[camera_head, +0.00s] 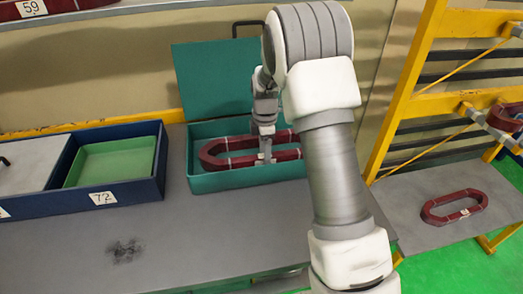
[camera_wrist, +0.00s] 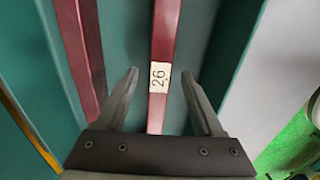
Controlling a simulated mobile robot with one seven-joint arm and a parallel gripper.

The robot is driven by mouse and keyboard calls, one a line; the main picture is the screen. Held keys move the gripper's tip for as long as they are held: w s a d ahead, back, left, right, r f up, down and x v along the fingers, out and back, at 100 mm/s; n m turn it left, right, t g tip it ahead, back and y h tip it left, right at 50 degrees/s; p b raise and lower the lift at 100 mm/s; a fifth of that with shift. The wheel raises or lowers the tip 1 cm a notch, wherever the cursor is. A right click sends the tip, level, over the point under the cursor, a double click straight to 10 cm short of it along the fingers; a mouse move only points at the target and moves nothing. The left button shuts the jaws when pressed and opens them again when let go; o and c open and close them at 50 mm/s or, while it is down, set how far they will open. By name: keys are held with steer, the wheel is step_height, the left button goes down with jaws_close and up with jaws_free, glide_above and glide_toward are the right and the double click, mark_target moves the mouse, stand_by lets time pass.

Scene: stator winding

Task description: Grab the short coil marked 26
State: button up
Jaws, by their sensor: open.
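The dark red coil (camera_head: 222,161) lies in the open teal box (camera_head: 203,183) on the grey bench. In the wrist view a white label reading 26 (camera_wrist: 158,78) is wrapped on one straight side of the coil (camera_wrist: 165,35). My gripper (camera_head: 265,155) is over the near side of the coil. In the wrist view my gripper (camera_wrist: 155,85) is open, with one finger on each side of the coil bar by the label. Neither finger visibly touches the bar. My arm hides the right end of the box and coil.
The box's teal lid (camera_head: 205,80) stands raised behind it. A blue bin marked 72 (camera_head: 135,190) with a green tray (camera_head: 110,162) is at left. Another red coil (camera_head: 454,207) lies on a grey board at right, by a yellow rack (camera_head: 408,85). The front bench is clear.

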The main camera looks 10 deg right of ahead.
steer(key=shift+f, duration=0.85)
jaws_close()
steer(key=shift+w+r, duration=0.1)
steer(key=shift+r, duration=0.05)
stand_by(0.6)
